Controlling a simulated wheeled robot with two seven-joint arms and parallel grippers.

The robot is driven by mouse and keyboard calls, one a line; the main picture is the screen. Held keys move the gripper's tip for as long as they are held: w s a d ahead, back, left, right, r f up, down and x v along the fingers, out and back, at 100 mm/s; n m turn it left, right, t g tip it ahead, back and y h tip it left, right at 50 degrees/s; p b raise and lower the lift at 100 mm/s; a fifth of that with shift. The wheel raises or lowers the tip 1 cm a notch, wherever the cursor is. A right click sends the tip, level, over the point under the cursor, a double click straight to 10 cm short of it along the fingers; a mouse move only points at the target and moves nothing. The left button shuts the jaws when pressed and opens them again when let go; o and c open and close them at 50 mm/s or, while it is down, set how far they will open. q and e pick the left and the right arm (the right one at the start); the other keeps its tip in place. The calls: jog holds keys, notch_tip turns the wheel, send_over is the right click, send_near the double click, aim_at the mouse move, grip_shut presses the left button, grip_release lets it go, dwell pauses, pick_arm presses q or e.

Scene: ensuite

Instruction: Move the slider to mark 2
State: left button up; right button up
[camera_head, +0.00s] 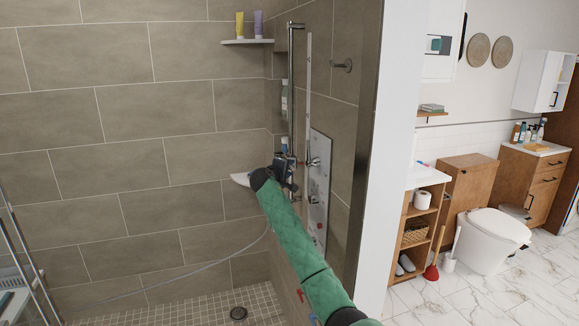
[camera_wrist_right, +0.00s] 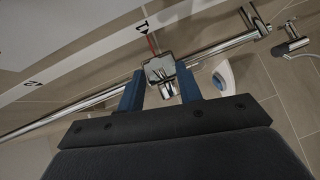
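The chrome slider (camera_wrist_right: 160,70) sits on a long metal rail (camera_wrist_right: 95,102) in the right wrist view. Its red pointer (camera_wrist_right: 152,44) is at mark 1 (camera_wrist_right: 142,25) on the white scale strip. Mark 2 (camera_wrist_right: 35,84) lies further left along the strip. My right gripper (camera_wrist_right: 160,76) has its two blue fingers on either side of the slider, very close to it; whether they press on it is unclear. In the head view my right gripper (camera_head: 284,172) is at the vertical rail (camera_head: 291,75) in the shower corner, hiding most of the slider. My left gripper is not in view.
A control panel (camera_head: 317,185) with knobs is on the wall right of the rail. A corner shelf (camera_head: 247,41) with two tubes is above left, and a lower white shelf (camera_head: 240,180) is beside the gripper. A white wall end (camera_head: 395,120) stands to the right.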

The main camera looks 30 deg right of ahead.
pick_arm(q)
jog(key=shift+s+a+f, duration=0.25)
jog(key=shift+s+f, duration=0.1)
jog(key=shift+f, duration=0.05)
pick_arm(e)
jog(key=shift+w+d+f, duration=0.1)
jog(key=shift+w+d, duration=0.15)
jog(key=shift+d, duration=0.3)
grip_shut()
jog(key=shift+r, duration=0.3)
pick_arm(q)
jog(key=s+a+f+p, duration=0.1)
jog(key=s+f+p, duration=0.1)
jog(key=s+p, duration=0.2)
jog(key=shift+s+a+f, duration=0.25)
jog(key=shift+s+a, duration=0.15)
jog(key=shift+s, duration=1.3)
pick_arm(e)
jog(key=shift+r, duration=9.85)
